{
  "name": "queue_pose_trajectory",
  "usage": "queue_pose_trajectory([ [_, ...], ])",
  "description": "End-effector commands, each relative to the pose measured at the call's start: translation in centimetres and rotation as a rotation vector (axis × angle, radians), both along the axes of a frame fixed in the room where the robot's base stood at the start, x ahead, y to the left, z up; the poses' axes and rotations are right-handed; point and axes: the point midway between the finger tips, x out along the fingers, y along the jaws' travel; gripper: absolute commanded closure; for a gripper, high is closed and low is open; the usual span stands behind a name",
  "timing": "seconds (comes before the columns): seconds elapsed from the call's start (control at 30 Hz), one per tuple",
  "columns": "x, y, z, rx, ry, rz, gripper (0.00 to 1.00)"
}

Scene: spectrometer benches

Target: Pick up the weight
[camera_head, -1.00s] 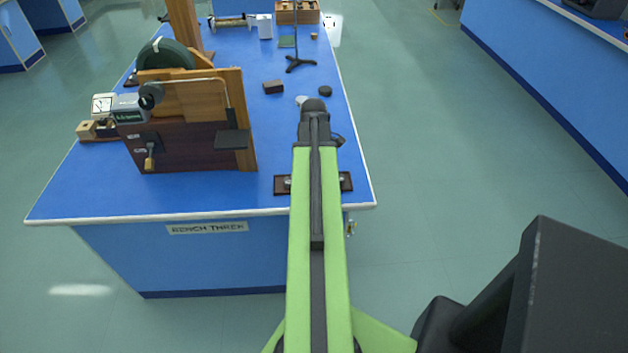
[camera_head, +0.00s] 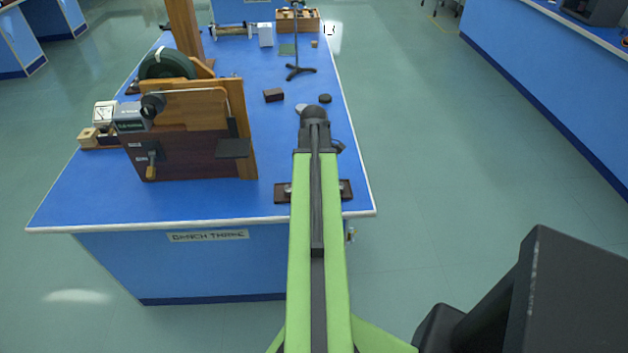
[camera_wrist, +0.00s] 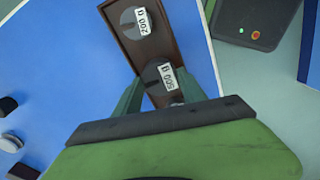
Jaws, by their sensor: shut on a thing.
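In the wrist view, a dark wooden weight holder (camera_wrist: 178,47) lies on the blue bench, with round grey weights in it. The weight marked 500 (camera_wrist: 152,76) sits between my gripper's (camera_wrist: 160,88) two green fingers, which are shut on it. Its lower part is hidden by the gripper. The weight marked 200 (camera_wrist: 129,24) is in the holder just beyond, clear of the fingers. In the head view, the ends of the holder (camera_head: 283,193) show on both sides of my arm near the bench's front right corner; my gripper is hidden there.
A wooden apparatus (camera_head: 190,150) stands on the bench left of my arm. A dark block (camera_head: 273,95), a black disc (camera_head: 325,98) and a stand (camera_head: 299,72) are farther back. A grey device (camera_wrist: 258,20) shows past the bench edge in the wrist view. Open floor lies to the right.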

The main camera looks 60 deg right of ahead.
Motion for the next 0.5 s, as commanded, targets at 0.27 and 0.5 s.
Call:
queue_pose_trajectory([
  [0.27,-1.1,0.0,4.5,0.000,0.000,-0.002,1.00],
  [0.5,-6.5,-0.4,7.7,0.000,0.000,-0.004,1.00],
])
